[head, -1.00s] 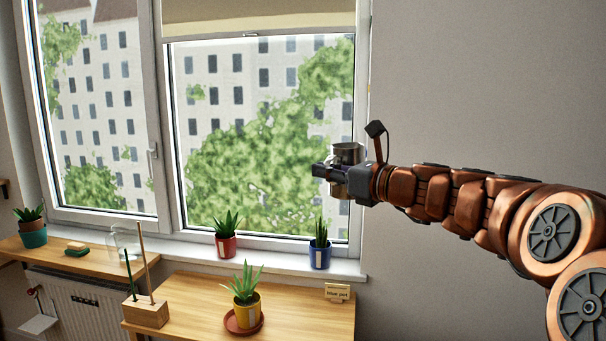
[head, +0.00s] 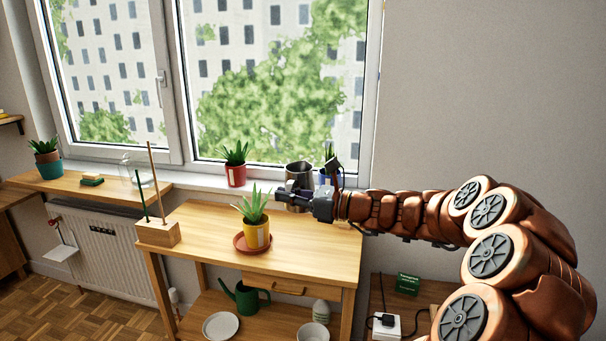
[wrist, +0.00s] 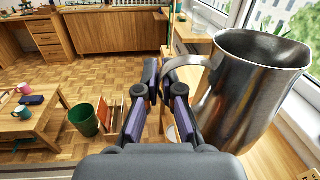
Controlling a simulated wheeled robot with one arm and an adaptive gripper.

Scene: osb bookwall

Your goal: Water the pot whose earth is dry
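A metal jug (head: 299,172) is upright at my gripper (head: 287,196), in front of the window sill's right end. In the wrist view the jug (wrist: 245,85) is at the right, and my gripper (wrist: 160,72) is shut on its handle. A yellow pot (head: 257,238) with a spiky plant stands on a terracotta saucer on the wooden table. A red pot (head: 236,176) stands on the sill. The blue pot (head: 325,180) on the sill is mostly hidden behind the jug and my gripper. The earth in the pots cannot be made out.
The wooden table (head: 200,222) carries a block with sticks (head: 157,233). A green watering can (head: 246,298) and dishes are on its lower shelf. A teal pot (head: 48,168) stands on the left counter. The table front is clear. The window pane (head: 270,90) is behind the sill.

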